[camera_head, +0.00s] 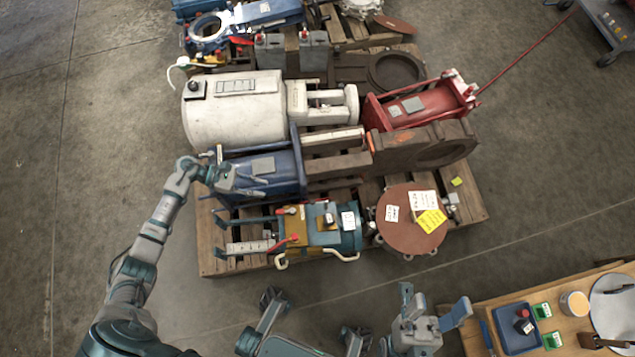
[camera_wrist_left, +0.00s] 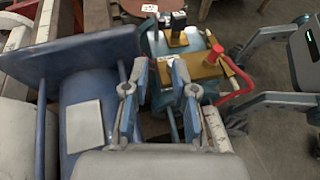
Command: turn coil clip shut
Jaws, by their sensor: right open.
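No part stands out clearly as the coil clip. Candidates are on the teal and yellow unit (camera_head: 325,240) at the pallet's front: a red lever (camera_head: 282,244) on its left side and a red knob beside it. In the left wrist view the red lever (camera_wrist_left: 238,78) is right of the fingers. My left gripper (camera_head: 237,178) is open over the blue cylinder unit (camera_head: 265,170). In the left wrist view its two fingers (camera_wrist_left: 158,100) stand apart with nothing seen held between them. My right gripper (camera_head: 432,310) is open and empty, in front of the pallet.
A brown round disc (camera_head: 402,238) with labels lies right of the teal unit. A white tank (camera_head: 235,115) and a red unit (camera_head: 420,105) stand behind. A bench (camera_head: 470,345) with a blue tray (camera_head: 508,340) is at the lower right. Floor is clear left of the pallet.

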